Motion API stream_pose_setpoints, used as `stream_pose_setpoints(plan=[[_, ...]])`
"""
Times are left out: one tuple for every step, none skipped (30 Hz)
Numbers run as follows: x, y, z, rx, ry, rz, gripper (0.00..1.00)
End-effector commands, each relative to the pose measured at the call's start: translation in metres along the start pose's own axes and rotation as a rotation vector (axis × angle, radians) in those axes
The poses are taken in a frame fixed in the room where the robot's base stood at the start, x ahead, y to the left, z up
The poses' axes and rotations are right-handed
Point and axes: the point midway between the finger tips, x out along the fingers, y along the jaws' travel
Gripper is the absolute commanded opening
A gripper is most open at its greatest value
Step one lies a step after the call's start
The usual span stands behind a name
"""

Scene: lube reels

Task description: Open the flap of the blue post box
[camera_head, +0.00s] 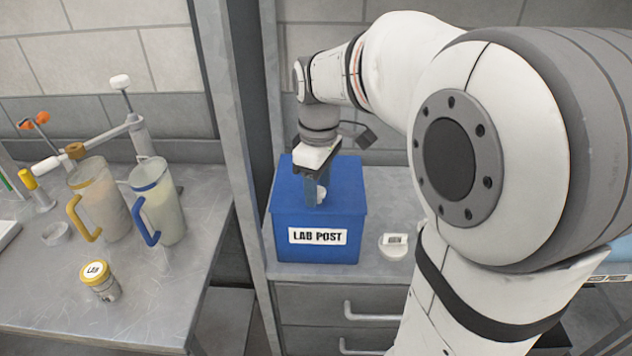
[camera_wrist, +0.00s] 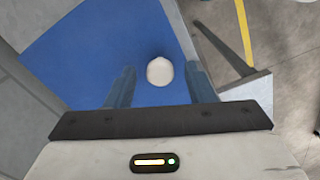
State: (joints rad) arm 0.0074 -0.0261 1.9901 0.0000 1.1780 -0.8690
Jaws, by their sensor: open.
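The blue post box (camera_head: 287,215) stands on a grey metal shelf and bears a white "LAB POST" label (camera_head: 318,236) on its front. Its flat blue top (camera_wrist: 70,45) fills much of the wrist view. A round white knob (camera_wrist: 160,71) sits on this top, and it also shows in the head view (camera_head: 321,193). My gripper (camera_wrist: 160,84) points down over the top with its fingers apart. The knob lies between the two fingers in the wrist view, with a gap on each side. I cannot tell how high the fingertips are above the top.
A small white device (camera_head: 394,246) lies on the shelf right of the box. A grey upright post (camera_head: 240,150) stands left of the box. The left bench (camera_head: 130,300) holds two jugs (camera_head: 158,210) and a yellow-lidded jar (camera_head: 100,280). Drawers (camera_head: 310,300) are below the box.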

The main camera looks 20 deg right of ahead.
Motion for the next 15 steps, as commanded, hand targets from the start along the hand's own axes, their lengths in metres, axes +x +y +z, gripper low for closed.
stream_pose_setpoints(plan=[[0.0005, -0.0001, -0.0001, 0.000, 0.000, 0.000, 0.49], [0.0005, -0.0001, -0.0001, 0.000, 0.000, 0.000, 0.49], [0.0005, -0.0001, -0.0001, 0.000, 0.000, 0.000, 0.49], [0.0004, -0.0002, -0.0001, 0.000, 0.000, 0.000, 0.49], [0.0004, -0.0002, -0.0002, 0.000, 0.000, 0.000, 0.49], [0.0004, -0.0002, -0.0002, 0.000, 0.000, 0.000, 0.48], [0.0003, -0.0002, -0.0002, 0.000, 0.000, 0.000, 0.45], [0.0003, -0.0002, -0.0002, 0.000, 0.000, 0.000, 0.43], [0.0003, -0.0003, -0.0003, 0.000, 0.000, 0.000, 0.40], [0.0002, -0.0003, -0.0003, 0.000, 0.000, 0.000, 0.37], [0.0002, -0.0003, -0.0003, -0.001, 0.000, 0.000, 0.35], [0.0002, -0.0003, -0.0004, -0.001, 0.000, 0.000, 0.31], [0.0002, -0.0003, -0.0004, -0.001, 0.000, 0.000, 0.29], [0.0002, -0.0003, -0.0004, -0.001, 0.000, 0.000, 0.26], [0.0001, -0.0003, -0.0004, -0.001, 0.000, 0.000, 0.23]])
